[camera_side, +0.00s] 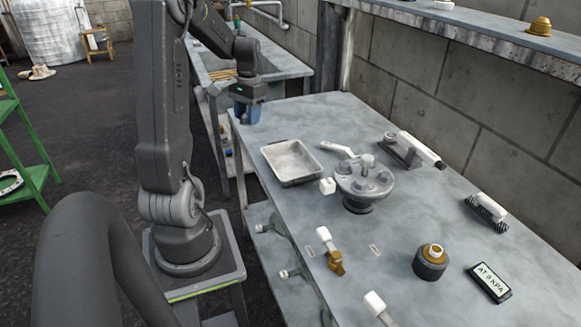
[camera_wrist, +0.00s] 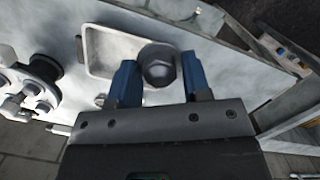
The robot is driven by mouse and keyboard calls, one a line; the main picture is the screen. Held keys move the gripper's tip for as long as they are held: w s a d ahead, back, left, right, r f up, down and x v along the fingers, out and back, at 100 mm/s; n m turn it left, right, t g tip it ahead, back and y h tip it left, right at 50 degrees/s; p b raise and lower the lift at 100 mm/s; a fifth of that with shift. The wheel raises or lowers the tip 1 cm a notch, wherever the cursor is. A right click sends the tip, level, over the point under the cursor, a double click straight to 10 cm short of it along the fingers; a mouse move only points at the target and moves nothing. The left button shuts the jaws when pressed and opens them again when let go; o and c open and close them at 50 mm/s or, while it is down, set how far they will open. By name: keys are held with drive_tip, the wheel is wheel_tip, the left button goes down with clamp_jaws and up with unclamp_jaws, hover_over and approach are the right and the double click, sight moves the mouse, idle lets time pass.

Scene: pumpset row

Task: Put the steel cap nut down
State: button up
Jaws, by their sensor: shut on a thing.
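The steel cap nut (camera_wrist: 158,65) is a grey, domed hex piece between the two blue fingers of my gripper (camera_wrist: 159,75) in the wrist view. My gripper is shut on it. In the side view my gripper (camera_side: 246,112) hangs over the far left corner of the grey workbench (camera_side: 330,105), beyond the shallow metal tray (camera_side: 318,172). The nut cannot be made out there. The tray also shows in the wrist view (camera_wrist: 84,48), partly behind the nut and left finger. The tray looks empty in the side view.
A round pump body (camera_side: 365,182) with several fittings stands right of the tray. A white-and-grey tool (camera_side: 415,150), a brush (camera_side: 487,211), a brass-topped dark fitting (camera_side: 431,262), a sign reading "AT 0 KPA" (camera_side: 489,283) and a brass valve (camera_side: 335,264) lie farther along. Bare bench surrounds them.

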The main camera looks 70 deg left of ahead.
wheel_tip(320, 180, down, 5)
hover_over(290, 167)
wheel_tip(290, 167, down, 6)
drive_tip(key=shift+w+a+f, duration=0.15)
drive_tip(key=shift+f, duration=2)
drive_tip(key=shift+f, duration=0.2)
drive_tip(key=o, duration=1.1)
